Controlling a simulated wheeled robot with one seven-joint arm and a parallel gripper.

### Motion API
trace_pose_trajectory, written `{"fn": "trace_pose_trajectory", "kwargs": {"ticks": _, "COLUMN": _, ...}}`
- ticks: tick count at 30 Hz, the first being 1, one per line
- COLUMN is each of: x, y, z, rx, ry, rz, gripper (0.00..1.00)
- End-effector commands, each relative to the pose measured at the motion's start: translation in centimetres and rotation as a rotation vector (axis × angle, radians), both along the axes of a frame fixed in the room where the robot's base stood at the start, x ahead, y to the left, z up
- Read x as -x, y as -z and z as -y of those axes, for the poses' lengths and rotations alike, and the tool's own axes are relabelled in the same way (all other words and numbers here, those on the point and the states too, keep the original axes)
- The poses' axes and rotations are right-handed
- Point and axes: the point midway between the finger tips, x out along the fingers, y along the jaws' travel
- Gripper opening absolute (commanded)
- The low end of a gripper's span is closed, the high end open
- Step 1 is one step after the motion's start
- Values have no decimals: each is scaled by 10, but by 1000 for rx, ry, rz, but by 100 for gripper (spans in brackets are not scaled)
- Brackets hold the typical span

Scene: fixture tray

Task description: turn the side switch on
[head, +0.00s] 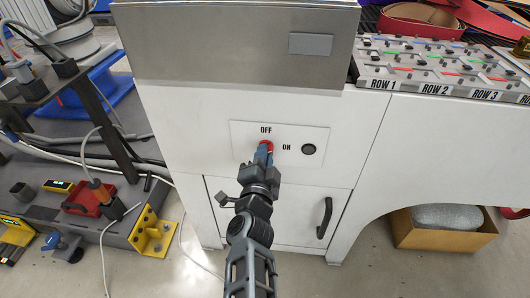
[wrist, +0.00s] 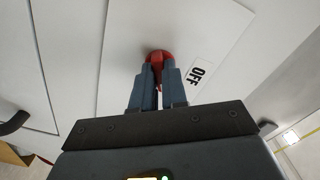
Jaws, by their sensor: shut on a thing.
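The side switch is a white panel (head: 237,131) on the front of a white cabinet, with the words OFF and ON on it. A red knob (head: 267,143) sits under the word OFF. My gripper (head: 264,152) reaches up to the panel and is shut on the red knob. In the wrist view my two blue-grey fingers (wrist: 158,82) stand either side of a red part, with the red knob's round top (wrist: 158,55) showing beyond them. A dark round spot (head: 309,149) lies right of the word ON. The fingers hide part of the knob.
A metal box (head: 220,45) juts out above the panel. A cabinet door with a black handle (head: 324,218) is below. A tray with row labels (head: 440,72) lies at the upper right. Cables and a dark stand (head: 100,110) are at the left.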

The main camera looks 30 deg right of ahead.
Motion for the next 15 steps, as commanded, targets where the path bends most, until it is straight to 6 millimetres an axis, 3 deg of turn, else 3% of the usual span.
{"fn": "trace_pose_trajectory", "kwargs": {"ticks": 8, "x": 0, "y": 1, "z": 0, "rx": -15, "ry": 1, "rz": 10, "gripper": 0}}
{"fn": "trace_pose_trajectory", "kwargs": {"ticks": 15, "x": 0, "y": 3, "z": 0, "rx": -218, "ry": 0, "rz": 157, "gripper": 0}}
